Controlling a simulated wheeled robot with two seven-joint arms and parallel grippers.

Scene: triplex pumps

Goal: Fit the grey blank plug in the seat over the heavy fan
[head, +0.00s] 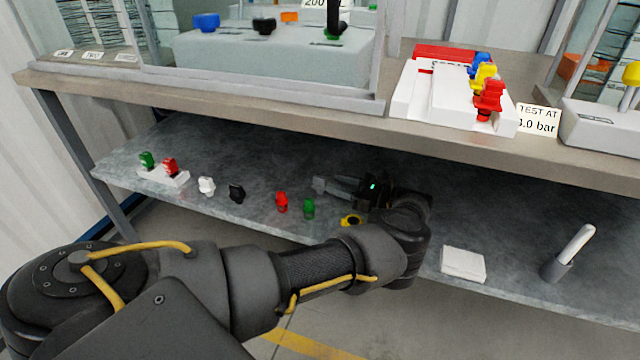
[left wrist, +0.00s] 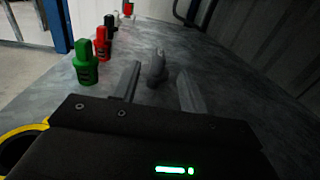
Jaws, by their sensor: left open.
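The grey blank plug (head: 319,185) stands on the lower shelf, just past the fingertips of my left gripper (head: 338,186) in the head view. In the left wrist view the grey plug (left wrist: 157,66) is upright between the lines of the two fingers, around their tips. My left gripper (left wrist: 160,85) is open and low over the shelf, and nothing is seen held in it. I cannot make out the heavy fan or the seat over it in these views. My right gripper is not in view.
Red (head: 281,202), green (head: 309,208), black (head: 236,193) and white (head: 206,186) plugs stand along the shelf's front. A white holder (head: 180,181) bears green and red plugs. The bench top (head: 300,101) overhangs the shelf. A white pad (head: 463,264) lies right of my arm.

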